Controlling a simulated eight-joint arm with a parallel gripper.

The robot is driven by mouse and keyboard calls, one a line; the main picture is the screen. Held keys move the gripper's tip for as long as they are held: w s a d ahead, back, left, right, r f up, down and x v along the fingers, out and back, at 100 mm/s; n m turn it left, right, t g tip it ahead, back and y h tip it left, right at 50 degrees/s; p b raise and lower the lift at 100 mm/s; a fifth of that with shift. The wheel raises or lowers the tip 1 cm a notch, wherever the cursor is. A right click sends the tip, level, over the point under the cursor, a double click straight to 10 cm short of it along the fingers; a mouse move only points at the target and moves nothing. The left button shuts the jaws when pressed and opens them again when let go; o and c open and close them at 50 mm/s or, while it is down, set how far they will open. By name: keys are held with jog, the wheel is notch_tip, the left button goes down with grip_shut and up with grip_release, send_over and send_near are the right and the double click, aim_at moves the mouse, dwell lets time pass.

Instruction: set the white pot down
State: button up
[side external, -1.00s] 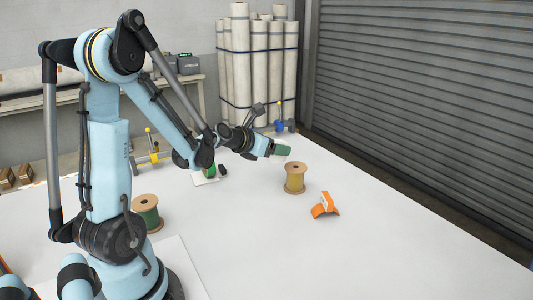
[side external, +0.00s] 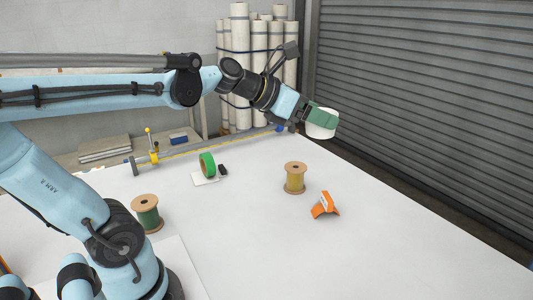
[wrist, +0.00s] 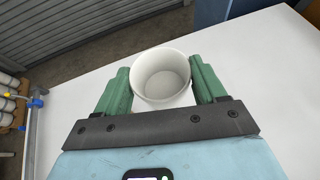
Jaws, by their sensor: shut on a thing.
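The white pot (side external: 321,124) is at the end of my arm, in the air above the far right part of the white table (side external: 380,215). My gripper (side external: 318,118) has green fingers and is shut on the pot. In the wrist view the pot (wrist: 164,76) sits between the two green fingers of my gripper (wrist: 163,90), which touch its sides. I look into its open top and it appears empty. In the side view the near finger covers part of it.
A yellow spool (side external: 295,178) and an orange angled piece (side external: 325,206) stand below on the table. A green tape roll (side external: 208,165), a green spool (side external: 147,213) and a yellow rail (side external: 205,146) are further left. The table's front right is clear.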

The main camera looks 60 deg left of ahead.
jog(key=shift+s+d+r+m+h, duration=0.15)
jog(key=shift+s+d+r+h, duration=0.05)
jog(key=shift+s+d+r, duration=0.4)
jog(key=shift+s+d+r+m+h, duration=0.2)
jog(key=shift+s+d+r, duration=0.15)
jog(key=shift+d, duration=0.35)
jog(key=shift+m+g+h, duration=0.4)
jog(key=shift+m+h, duration=0.35)
jog(key=shift+h, duration=0.05)
jog(key=a+f, duration=0.1)
jog(key=w+a+f, duration=0.1)
jog(key=a+f, duration=0.1)
jog(key=w+a+f, duration=0.1)
jog(key=a+f, duration=0.1)
jog(key=shift+w, duration=0.2)
jog(key=shift+s+a+f+m+g+h, duration=0.7)
jog(key=shift+s+a+f, duration=0.9)
jog(key=shift+f, duration=2.05)
jog(key=shift+s+a+f+m+g+h, duration=0.5)
jog(key=shift+s+a+f+m+h, duration=0.45)
jog(key=shift+a+f, duration=2.15)
jog(key=shift+s+a+f+m+g+h, duration=0.65)
jog(key=shift+s+a+f+m, duration=0.55)
jog(key=shift+f, duration=3.05)
jog(key=shift+w+a+f+n, duration=0.1)
jog(key=shift+a+f+n, duration=0.15)
jog(key=shift+f, duration=0.3)
jog(key=o, duration=1.1)
